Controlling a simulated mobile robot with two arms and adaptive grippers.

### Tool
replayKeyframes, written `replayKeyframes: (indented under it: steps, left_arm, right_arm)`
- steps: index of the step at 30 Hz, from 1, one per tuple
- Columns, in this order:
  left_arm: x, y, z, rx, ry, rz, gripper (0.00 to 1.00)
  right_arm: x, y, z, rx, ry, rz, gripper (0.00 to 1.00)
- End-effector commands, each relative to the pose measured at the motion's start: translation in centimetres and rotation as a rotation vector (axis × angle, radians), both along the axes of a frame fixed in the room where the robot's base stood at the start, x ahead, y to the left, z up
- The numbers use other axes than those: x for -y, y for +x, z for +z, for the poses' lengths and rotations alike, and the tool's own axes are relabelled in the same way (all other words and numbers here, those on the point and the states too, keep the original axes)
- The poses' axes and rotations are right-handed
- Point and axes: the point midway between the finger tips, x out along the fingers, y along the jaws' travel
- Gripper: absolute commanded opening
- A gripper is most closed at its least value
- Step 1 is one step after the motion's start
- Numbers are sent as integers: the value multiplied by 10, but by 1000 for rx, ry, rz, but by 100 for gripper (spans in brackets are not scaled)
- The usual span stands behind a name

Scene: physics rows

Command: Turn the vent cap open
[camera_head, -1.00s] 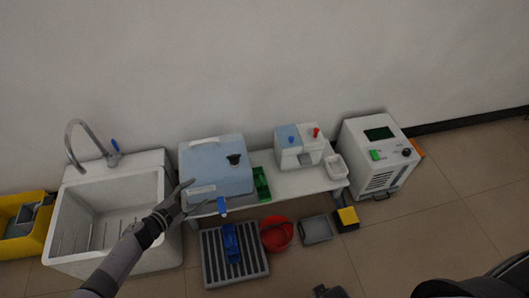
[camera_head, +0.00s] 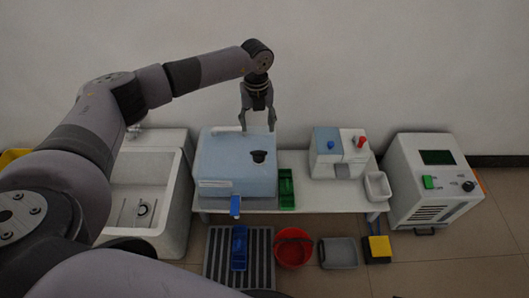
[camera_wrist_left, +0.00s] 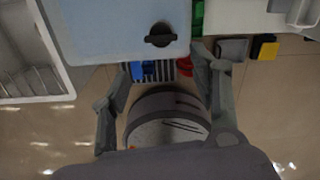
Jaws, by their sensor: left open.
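The black vent cap (camera_head: 258,156) sits on top of a light blue box (camera_head: 222,168) on a low white bench. The cap also shows in the left wrist view (camera_wrist_left: 160,40), with a dark bar across its round body. My left gripper (camera_head: 257,127) points down above the box, open and empty, with the cap apart from its fingers. Its two fingers also show in the left wrist view (camera_wrist_left: 160,62), spread on either side, with the cap between their lines and farther up the picture. My right gripper is not in view.
A blue lever (camera_head: 235,206) sticks out at the box's front. A green tray (camera_head: 286,190) stands beside the box. A white machine with knobs (camera_head: 340,152) and a white tub (camera_head: 378,186) stand to the right. A sink (camera_head: 172,210) is at left.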

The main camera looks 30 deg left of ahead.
Motion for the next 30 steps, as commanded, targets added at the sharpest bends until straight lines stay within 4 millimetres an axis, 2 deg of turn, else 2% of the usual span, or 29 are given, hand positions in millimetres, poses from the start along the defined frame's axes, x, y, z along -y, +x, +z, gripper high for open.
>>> replayKeyframes:
  steps: [1,12,15,21,30]
  left_arm:
    - [1,-1,-15,-4,1,0,56]
    - [1,-1,-97,-3,-2,-2,56]
    - [1,0,-116,-3,-2,0,56]
    - [1,0,-140,-1,-3,-2,56]
    - [1,0,-146,0,-4,-2,56]
  right_arm:
    - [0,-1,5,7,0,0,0]
    - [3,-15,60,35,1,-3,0]
    - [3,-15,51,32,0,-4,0]
    - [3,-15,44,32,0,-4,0]
    - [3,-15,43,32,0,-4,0]
